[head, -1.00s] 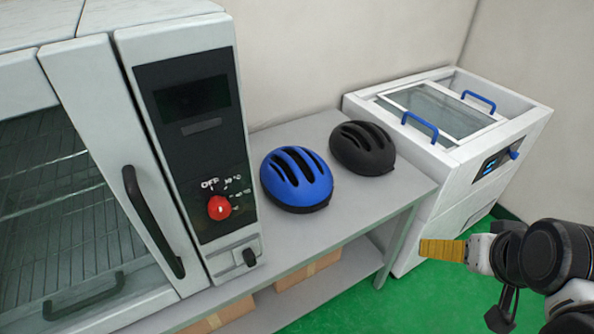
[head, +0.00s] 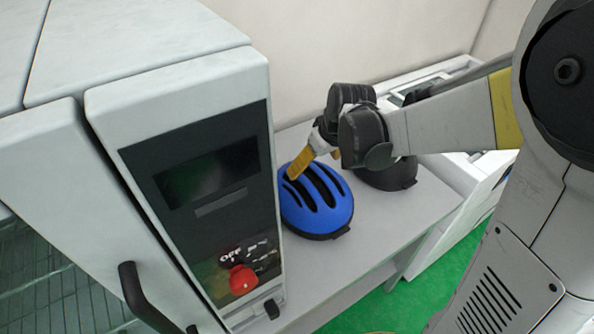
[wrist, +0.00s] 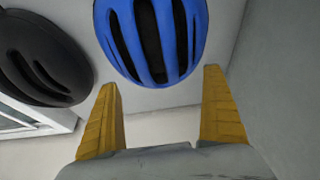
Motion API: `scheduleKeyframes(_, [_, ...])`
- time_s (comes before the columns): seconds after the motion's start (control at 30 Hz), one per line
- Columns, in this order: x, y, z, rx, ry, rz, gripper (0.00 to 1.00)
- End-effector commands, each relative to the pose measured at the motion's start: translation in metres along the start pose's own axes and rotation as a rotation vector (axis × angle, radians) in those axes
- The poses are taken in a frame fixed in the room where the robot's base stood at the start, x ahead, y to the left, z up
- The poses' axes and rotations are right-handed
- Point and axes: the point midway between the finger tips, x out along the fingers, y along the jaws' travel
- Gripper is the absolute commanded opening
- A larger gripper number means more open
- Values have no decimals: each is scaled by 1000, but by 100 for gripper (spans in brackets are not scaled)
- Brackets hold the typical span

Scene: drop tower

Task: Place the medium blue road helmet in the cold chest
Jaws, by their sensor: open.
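The blue helmet (head: 318,207) sits on the grey table beside the oven-like cabinet; it also shows in the wrist view (wrist: 155,40), at the top centre. My gripper (head: 314,163) is above the back part of the helmet. In the wrist view its two yellow fingers (wrist: 161,105) are apart with nothing between them, and the helmet lies just beyond their tips. The cold chest (head: 478,172) is the white box at the right, mostly hidden behind my arm; its lid can barely be seen now.
A black helmet (head: 388,178) stands close to the right of the blue one, partly behind my arm; in the wrist view it is at the left (wrist: 40,60). The cabinet (head: 180,70) with a red knob (head: 243,280) rises left of the helmets. The front of the table (head: 375,238) is bare.

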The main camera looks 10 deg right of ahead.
Motion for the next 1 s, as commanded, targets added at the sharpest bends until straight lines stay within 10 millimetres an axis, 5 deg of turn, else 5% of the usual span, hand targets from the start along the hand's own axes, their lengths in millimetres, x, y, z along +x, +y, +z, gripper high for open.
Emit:
scheduleKeyframes(0.5, [59,5,6,0,1,0,97])
scheduleKeyframes(0.73, [59,5,5,0,1,0,97])
scheduleKeyframes(0.93, [59,5,5,0,1,0,35])
scheduleKeyframes(1.0, [58,5,5,0,1,0,27])
